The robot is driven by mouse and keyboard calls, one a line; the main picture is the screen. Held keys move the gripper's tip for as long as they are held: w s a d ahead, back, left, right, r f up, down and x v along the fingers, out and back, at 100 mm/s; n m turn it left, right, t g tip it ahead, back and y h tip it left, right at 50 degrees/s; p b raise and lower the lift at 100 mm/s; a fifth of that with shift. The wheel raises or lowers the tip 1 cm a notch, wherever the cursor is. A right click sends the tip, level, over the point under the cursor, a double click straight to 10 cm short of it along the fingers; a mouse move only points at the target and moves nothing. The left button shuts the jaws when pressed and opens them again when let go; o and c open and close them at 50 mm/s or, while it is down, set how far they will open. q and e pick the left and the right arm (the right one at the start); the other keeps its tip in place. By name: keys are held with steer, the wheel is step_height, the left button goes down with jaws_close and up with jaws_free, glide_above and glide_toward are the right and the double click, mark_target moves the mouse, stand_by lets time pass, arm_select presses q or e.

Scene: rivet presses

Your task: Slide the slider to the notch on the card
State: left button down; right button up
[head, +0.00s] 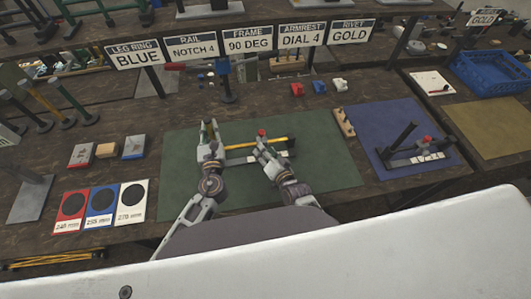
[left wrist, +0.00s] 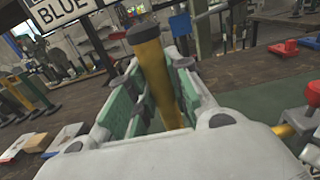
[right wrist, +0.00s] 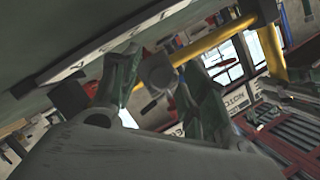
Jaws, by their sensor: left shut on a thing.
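The rail fixture lies on the green mat (head: 330,168) in the head view, with a yellow bar (head: 240,146) along it and a red knob (head: 261,133) near its middle. The red knob also shows at the right edge of the left wrist view (left wrist: 313,93). My left gripper (head: 208,128) is shut on an upright yellow post (left wrist: 156,75) with a black cap, at the fixture's left end. My right gripper (head: 262,146) is open just below the red knob. A grey round part (right wrist: 158,72) shows between its fingers; contact is unclear. The rail card (head: 195,47) reads NOTCH 4.
A similar fixture (head: 418,152) stands on the blue mat (head: 385,120) at the right. A wooden strip (head: 343,122) with holes lies between the mats. Three coloured cards (head: 100,206) lie at the left.

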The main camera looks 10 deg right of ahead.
jaws_close()
steer(key=shift+d, duration=3.65)
steer(key=shift+o, duration=1)
jaws_free()
steer(key=shift+d, duration=0.1)
steer(key=shift+s, duration=0.15)
